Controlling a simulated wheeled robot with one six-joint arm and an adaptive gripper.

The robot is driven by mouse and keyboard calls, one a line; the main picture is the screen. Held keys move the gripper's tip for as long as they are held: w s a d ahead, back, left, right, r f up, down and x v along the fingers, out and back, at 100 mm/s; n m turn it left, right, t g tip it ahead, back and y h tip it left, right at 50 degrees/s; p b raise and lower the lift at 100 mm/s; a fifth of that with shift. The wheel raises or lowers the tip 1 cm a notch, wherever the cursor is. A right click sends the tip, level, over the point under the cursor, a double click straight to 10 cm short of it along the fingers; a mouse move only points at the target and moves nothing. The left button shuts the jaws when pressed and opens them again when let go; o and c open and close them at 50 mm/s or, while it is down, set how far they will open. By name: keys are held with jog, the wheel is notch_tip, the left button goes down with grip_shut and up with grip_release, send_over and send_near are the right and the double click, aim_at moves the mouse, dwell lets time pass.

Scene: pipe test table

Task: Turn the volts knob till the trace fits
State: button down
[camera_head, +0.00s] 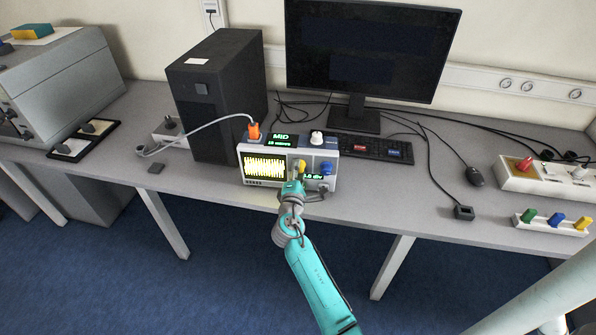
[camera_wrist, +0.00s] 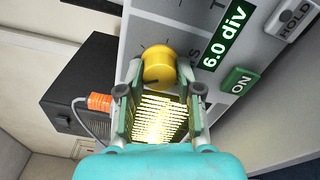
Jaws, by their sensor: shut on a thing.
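The oscilloscope (camera_head: 288,150) stands near the front edge of the table. Its screen (camera_head: 264,167) shows a dense yellow trace filling most of the height. My gripper (camera_head: 298,176) reaches the front panel from below. In the wrist view its two fingers (camera_wrist: 160,88) are closed around the sides of a yellow knob (camera_wrist: 159,64), which also shows in the head view (camera_head: 301,165). The label beside the knob is partly hidden. A green readout (camera_wrist: 224,36) reads "6.0 div". Part of the trace shows between the fingers.
A blue knob (camera_head: 326,168) sits right of the yellow one. An orange plug (camera_head: 254,131) with a grey cable and a white knob (camera_head: 316,137) are on top.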

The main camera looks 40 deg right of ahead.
jog(key=shift+a, duration=0.1)
jog(key=c, duration=0.8)
grip_release()
jog(key=shift+o, duration=0.2)
jog(key=v, duration=1.2)
